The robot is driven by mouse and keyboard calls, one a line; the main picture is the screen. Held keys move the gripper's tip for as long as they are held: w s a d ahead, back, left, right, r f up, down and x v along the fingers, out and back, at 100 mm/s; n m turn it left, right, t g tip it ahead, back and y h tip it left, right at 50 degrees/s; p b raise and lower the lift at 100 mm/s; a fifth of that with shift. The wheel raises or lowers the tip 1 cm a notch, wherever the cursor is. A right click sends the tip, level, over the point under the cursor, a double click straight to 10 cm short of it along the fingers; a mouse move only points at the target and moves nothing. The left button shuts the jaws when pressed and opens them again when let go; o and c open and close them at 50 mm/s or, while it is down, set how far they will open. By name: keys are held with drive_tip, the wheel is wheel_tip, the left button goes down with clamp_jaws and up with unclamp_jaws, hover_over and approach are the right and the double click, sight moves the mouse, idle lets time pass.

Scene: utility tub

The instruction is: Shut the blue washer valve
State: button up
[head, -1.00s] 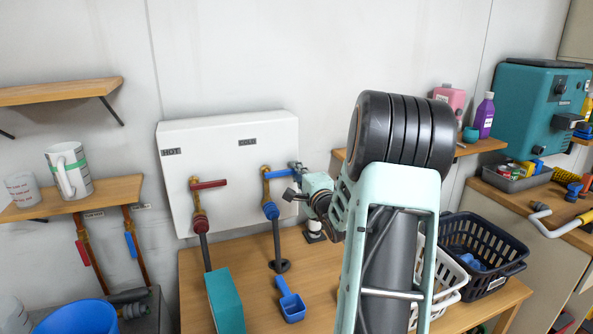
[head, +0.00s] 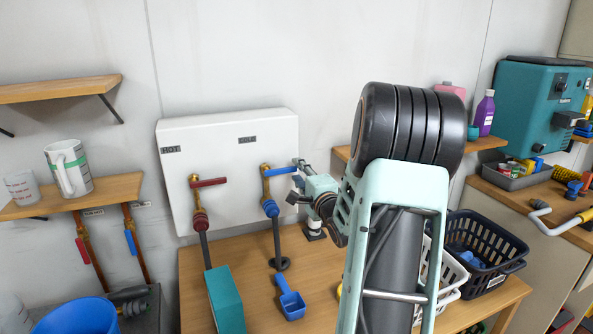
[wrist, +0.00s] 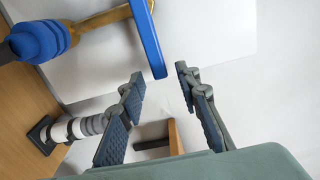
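The blue washer valve's lever (head: 281,171) sticks out level to the right from a brass body on the white wall panel, under the COLD label. A blue hose fitting (head: 270,209) is below it. In the wrist view the blue lever (wrist: 148,38) comes down from the top, its free end near the gap between my fingertips. My gripper (wrist: 160,79) is open and empty, its two fingers apart. In the head view my gripper (head: 299,172) is just right of the lever's end; contact cannot be told.
A red-lever valve (head: 208,183) is to the left on the panel (head: 229,125), under HOT. A blue scoop (head: 291,304) and a teal box (head: 225,299) are on the wooden bench (head: 257,266). Baskets (head: 483,251) stand at right. Another blue lever (head: 131,243) hangs on pipes at left.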

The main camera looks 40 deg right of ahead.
drive_tip(key=v, duration=0.9)
drive_tip(key=shift+s, duration=0.35)
drive_tip(key=shift+a, duration=0.1)
